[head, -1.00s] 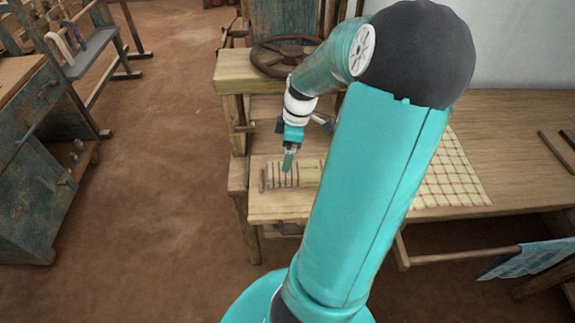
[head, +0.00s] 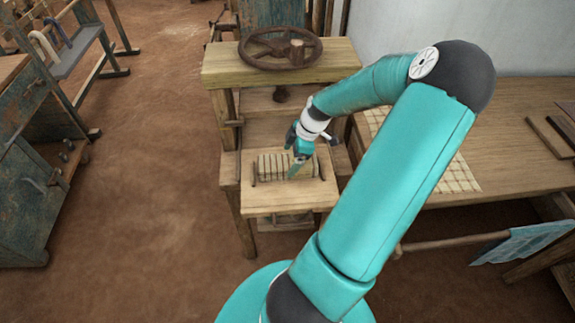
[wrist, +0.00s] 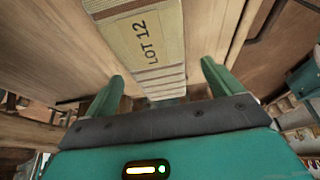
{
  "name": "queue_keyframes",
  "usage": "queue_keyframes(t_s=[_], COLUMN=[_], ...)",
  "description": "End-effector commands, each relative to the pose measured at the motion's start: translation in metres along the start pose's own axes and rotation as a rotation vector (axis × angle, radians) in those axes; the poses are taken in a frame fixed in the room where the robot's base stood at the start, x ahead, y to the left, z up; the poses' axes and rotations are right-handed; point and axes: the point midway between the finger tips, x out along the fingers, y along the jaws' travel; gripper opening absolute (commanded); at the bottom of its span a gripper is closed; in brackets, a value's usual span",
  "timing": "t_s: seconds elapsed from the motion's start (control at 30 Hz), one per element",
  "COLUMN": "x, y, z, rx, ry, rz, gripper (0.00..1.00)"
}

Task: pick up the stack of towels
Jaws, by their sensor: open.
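The stack of towels (head: 272,166) is a pale, dark-striped bundle lying on a small wooden shelf (head: 290,201) at the front of the press. In the wrist view the stack (wrist: 146,40) shows stripes and a tan label reading "LOT 12". My gripper (head: 298,174) is over the right part of the stack in the head view, pointing down. In the wrist view my gripper (wrist: 162,70) is open, with one finger on each side of the stack's near end. I cannot tell whether the fingertips reach down beside it. My arm hides the area to the right.
A wooden press with a rusty handwheel (head: 280,47) stands just behind the shelf. A long table (head: 500,130) with a checked cloth (head: 455,178) is to the right. A blue-green cabinet (head: 30,190) stands at left. The brown floor between is clear.

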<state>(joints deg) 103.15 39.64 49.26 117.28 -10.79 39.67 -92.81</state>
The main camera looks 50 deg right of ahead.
Motion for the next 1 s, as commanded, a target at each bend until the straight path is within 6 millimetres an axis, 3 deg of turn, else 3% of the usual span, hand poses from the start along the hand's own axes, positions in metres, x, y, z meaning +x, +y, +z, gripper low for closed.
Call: queue_keyframes(t_s=[0.33, 0.63, 0.9, 1.0], x=[0.046, 0.051, 0.051, 0.051], y=[0.003, 0.004, 0.004, 0.004], z=[0.001, 0.001, 0.001, 0.001], rx=[-0.001, 0.001, 0.001, 0.000], ry=[0.001, 0.000, 0.000, 0.000], rz=[-0.002, 0.000, 0.000, 0.001], gripper=[0.91, 0.91, 0.39, 0.39])
